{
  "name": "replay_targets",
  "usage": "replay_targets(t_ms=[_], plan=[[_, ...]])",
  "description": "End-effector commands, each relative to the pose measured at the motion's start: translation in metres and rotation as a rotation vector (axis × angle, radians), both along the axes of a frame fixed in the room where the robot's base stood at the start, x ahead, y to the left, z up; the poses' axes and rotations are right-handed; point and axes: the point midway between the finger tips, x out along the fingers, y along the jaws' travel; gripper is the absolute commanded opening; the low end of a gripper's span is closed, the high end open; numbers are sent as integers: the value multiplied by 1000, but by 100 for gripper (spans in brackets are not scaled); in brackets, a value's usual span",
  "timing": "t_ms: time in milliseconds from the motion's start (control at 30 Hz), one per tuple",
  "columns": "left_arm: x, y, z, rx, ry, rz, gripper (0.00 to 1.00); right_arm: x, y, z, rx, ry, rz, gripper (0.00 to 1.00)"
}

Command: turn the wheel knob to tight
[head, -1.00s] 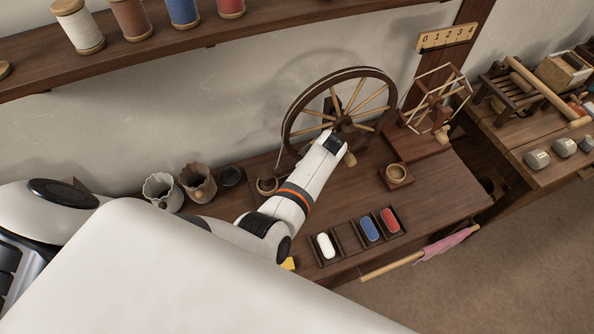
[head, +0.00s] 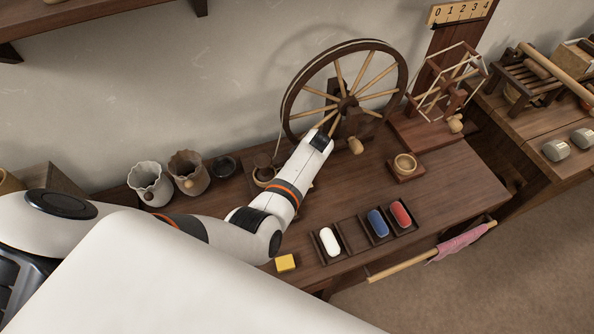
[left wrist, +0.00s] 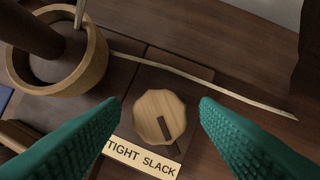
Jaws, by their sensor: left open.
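The wheel knob (left wrist: 158,112) is a pale, many-sided wooden disc with a dark pointer strip, seen in the left wrist view. The strip points down and slightly right, toward the SLACK side of the TIGHT SLACK label plate (left wrist: 143,157). My left gripper (left wrist: 160,106) is open, its green fingers on either side of the knob with gaps showing. I cannot tell how high they are above it. In the head view the spinning wheel (head: 387,94) stands behind my left arm, and my fingers and the knob are hidden there. My right gripper is not in view.
A wooden ring cup (left wrist: 98,62) is close to the knob at upper left.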

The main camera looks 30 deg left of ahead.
Motion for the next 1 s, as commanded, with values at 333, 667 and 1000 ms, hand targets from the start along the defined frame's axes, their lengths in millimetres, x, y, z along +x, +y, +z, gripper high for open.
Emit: replay_targets(t_ms=[333, 667, 1000], plan=[[0, 0, 1, 0, 0, 0, 26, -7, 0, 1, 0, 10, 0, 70], [-1, 0, 1, 0, 1, -20, 11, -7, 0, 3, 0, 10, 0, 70], [-3, 1, 3, 0, 2, -203, 11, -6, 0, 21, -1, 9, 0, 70]])
